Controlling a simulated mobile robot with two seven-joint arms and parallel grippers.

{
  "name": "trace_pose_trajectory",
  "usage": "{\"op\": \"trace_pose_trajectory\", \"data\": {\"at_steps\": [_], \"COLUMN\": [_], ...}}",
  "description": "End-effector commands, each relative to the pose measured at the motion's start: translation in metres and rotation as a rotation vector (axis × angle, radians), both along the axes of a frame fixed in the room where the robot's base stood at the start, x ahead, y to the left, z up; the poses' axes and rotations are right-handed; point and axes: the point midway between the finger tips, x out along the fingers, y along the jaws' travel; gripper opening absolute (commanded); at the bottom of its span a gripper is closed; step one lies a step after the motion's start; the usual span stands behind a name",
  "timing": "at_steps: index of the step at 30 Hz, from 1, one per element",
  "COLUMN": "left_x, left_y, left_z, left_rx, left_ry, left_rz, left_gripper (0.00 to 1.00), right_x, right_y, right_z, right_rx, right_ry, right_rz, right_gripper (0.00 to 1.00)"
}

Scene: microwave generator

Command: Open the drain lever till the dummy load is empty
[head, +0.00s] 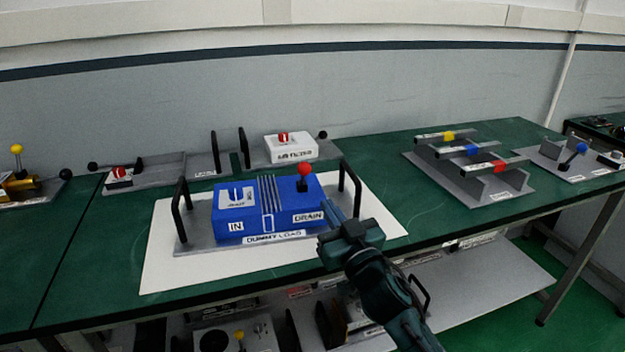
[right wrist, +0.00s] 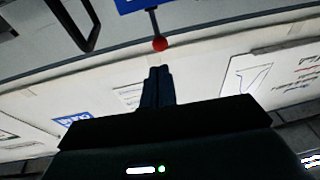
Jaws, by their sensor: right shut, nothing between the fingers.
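The blue dummy load box (head: 262,228) sits on a grey baseplate on a white sheet, with IN, DRAIN and DUMMY LOAD labels. Its drain lever with a red ball knob (head: 304,169) stands upright at the box's right end. In the right wrist view the red knob (right wrist: 160,44) shows just beyond the fingertips. My right gripper (head: 329,208) is at the box's front right, below and right of the knob in the head view. Its fingers (right wrist: 158,72) are shut and empty, apart from the knob. My left gripper is not in view.
Black handles (head: 350,190) stand at both ends of the dummy load baseplate, one close to my right gripper. A white unit (head: 291,148) stands behind. A rack with yellow, blue and red parts (head: 470,167) is at the right. Green tabletop (head: 385,180) between them is clear.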

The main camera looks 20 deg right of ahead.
Motion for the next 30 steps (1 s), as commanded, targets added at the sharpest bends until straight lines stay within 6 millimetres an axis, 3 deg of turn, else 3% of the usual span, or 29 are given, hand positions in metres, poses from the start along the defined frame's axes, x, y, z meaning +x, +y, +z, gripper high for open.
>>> {"op": "trace_pose_trajectory", "data": {"at_steps": [6,12,18,30], "left_x": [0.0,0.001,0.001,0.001], "left_y": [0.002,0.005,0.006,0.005], "left_z": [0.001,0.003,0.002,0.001], "left_rx": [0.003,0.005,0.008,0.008], "left_ry": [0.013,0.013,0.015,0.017], "left_rz": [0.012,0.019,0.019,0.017], "left_gripper": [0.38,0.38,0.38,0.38], "right_x": [0.047,0.076,0.086,0.087], "right_y": [0.006,0.011,0.012,0.013], "right_z": [0.012,0.016,0.017,0.017], "right_rx": [-0.001,-0.001,-0.001,0.0], "right_ry": [-0.002,0.0,0.002,0.001], "right_rz": [-0.001,0.0,0.0,0.001], "right_gripper": [0.0,0.0,0.0,0.0]}}
